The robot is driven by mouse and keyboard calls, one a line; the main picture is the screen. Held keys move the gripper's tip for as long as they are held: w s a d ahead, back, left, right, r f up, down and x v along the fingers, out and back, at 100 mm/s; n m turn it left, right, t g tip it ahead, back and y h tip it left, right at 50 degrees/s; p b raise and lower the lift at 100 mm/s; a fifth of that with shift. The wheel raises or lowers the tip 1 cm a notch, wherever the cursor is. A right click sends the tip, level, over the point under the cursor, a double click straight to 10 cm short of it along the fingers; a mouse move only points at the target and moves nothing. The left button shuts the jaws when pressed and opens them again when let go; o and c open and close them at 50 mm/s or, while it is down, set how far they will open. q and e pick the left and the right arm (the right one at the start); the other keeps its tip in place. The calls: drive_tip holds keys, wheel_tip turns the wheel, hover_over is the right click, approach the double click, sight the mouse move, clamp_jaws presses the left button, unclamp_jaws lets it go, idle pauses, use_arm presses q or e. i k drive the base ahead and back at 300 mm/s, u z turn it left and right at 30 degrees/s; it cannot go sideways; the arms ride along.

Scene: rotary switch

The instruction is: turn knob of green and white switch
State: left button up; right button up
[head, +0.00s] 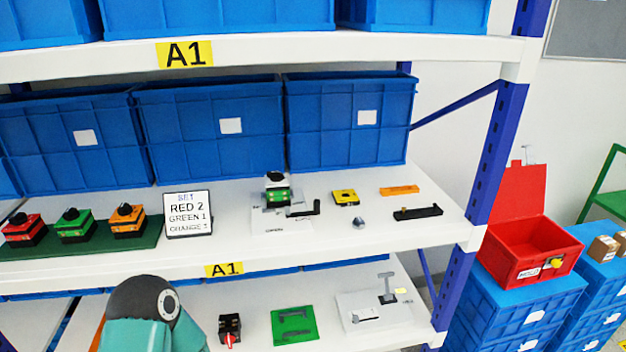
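Neither of my grippers is in view. Only a teal and black link of my arm shows at the bottom left, below the middle shelf's front edge and apart from the switch.
Red (22,231), green (75,226) and orange (127,222) switches stand on a green mat at left. A sign (188,214) reads SET RED 2, GREEN 1, ORANGE with an unclear number. Blue crates (210,135) line the back. Right of the switch lie small parts (345,197).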

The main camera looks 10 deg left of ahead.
sight(275, 176)
drive_tip(key=u, duration=0.15)
drive_tip(key=i, duration=0.9)
drive_tip(key=u, duration=0.65)
